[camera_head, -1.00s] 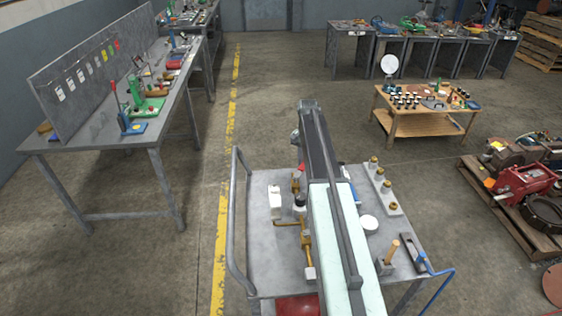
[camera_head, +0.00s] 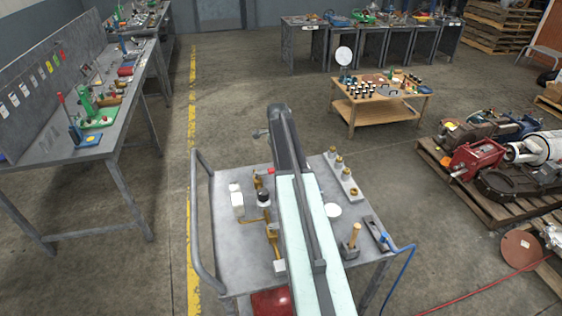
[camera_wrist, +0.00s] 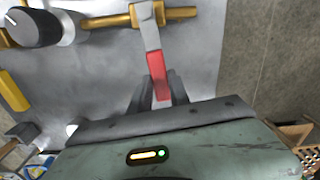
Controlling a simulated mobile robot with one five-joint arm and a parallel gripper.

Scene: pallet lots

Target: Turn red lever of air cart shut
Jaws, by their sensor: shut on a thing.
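The air cart (camera_head: 225,255) is a grey-topped trolley in front of me, with brass pipework along its left part. In the wrist view the red lever (camera_wrist: 158,66) has a pale metal shank and a red grip. It runs down from a brass valve (camera_wrist: 146,13), roughly crosswise to the brass pipe (camera_wrist: 105,21). My gripper (camera_wrist: 159,88) has its two dark fingers on either side of the red grip, shut on it. In the head view only a small red part (camera_head: 271,171) shows beside my arm. My arm hides the gripper there.
A black-and-white knob (camera_wrist: 35,27) sits left of the lever. The cart also carries a white block (camera_head: 238,204), a white disc (camera_head: 333,210) and a wooden-handled tool (camera_head: 352,241). A workbench (camera_head: 110,140) stands left and a wooden table (camera_head: 375,110) behind right. Floor between is clear.

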